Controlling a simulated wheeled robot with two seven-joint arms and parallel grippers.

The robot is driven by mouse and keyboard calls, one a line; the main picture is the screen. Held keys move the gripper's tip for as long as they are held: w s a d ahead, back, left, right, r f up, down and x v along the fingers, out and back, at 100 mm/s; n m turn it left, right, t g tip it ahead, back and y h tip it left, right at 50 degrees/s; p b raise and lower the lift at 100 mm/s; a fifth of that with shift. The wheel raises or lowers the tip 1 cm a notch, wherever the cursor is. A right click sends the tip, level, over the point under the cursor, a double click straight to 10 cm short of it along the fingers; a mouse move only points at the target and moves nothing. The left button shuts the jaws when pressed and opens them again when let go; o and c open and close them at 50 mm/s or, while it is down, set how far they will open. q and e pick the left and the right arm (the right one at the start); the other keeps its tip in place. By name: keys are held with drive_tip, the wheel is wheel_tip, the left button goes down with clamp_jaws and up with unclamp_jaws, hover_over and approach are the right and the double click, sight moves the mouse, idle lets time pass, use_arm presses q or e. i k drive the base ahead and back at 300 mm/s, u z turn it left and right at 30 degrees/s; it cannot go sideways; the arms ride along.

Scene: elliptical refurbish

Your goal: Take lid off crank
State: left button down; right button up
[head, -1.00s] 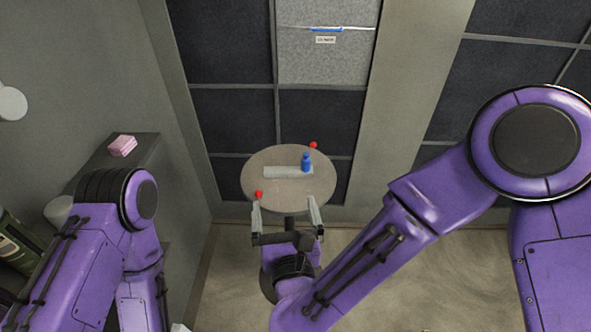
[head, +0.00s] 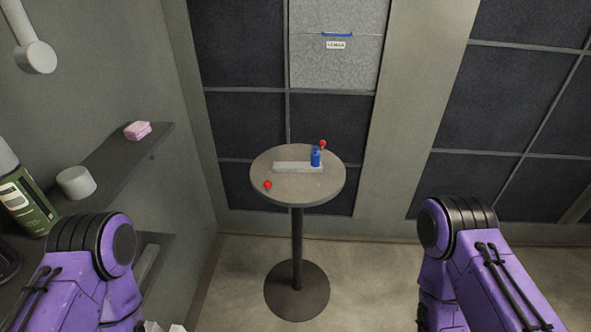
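A small round grey table (head: 300,192) stands ahead of me on a single post. On it lies a pale grey bar-shaped piece (head: 292,167) with a small blue upright piece (head: 315,157) at its right end. A red ball (head: 267,185) is near the table's left front, and another red ball (head: 323,143) is at the back right. I cannot tell which of these parts is the crank or its lid. Both my arms show only as purple links at the lower left and lower right. Neither gripper is in view.
A labelled grey panel (head: 335,60) is on the back wall. The floor around the table is clear.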

sight(315, 155)
drive_tip(key=u, duration=0.45)
drive_tip(key=k, duration=0.95)
drive_tip(key=z, duration=0.5)
drive_tip(key=i, duration=1.55)
drive_tip(key=u, duration=0.3)
